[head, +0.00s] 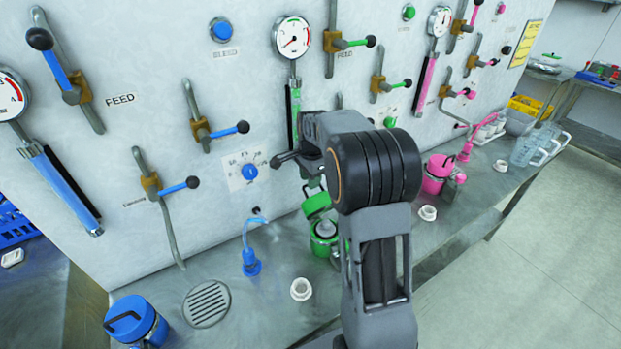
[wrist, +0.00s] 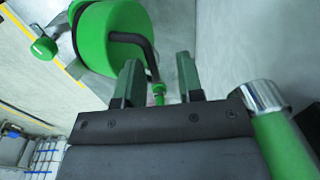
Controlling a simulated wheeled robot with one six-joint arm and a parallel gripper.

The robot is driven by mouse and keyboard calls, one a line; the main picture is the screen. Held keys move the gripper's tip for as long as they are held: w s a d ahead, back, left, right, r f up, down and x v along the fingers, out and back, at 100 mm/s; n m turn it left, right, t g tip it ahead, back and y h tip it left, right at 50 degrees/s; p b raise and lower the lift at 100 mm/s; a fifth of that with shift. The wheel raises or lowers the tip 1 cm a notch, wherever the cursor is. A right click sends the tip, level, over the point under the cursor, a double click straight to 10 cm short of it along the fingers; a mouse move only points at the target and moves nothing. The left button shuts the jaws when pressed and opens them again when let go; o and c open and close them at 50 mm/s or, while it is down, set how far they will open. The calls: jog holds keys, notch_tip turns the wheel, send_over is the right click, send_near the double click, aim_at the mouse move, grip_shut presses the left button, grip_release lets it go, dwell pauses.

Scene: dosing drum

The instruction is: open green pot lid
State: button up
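The green pot (head: 323,243) stands on the bench below the green gauge in the head view. Its green lid (head: 316,204) is tilted up above the pot, and a pale inside shows below it. In the wrist view the round green lid (wrist: 100,38) fills the upper left, with its bent black handle (wrist: 133,41). My gripper (wrist: 160,75) has its two fingers apart. The handle's lower end shows near the gap between them; I cannot tell whether it touches a finger. In the head view my arm hides part of the pot and most of the gripper.
The wall panel carries levers, gauges and a green tube (wrist: 282,145) close to the gripper's right in the wrist view. A blue pot (head: 136,322), a blue nozzle (head: 251,263), a white cup (head: 301,289) and a pink pot (head: 436,176) stand along the bench.

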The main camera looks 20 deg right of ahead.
notch_tip(320, 180, up, 14)
jog(key=shift+s+f+b, duration=0.15)
jog(key=shift+s+b, duration=0.3)
dwell(0.4)
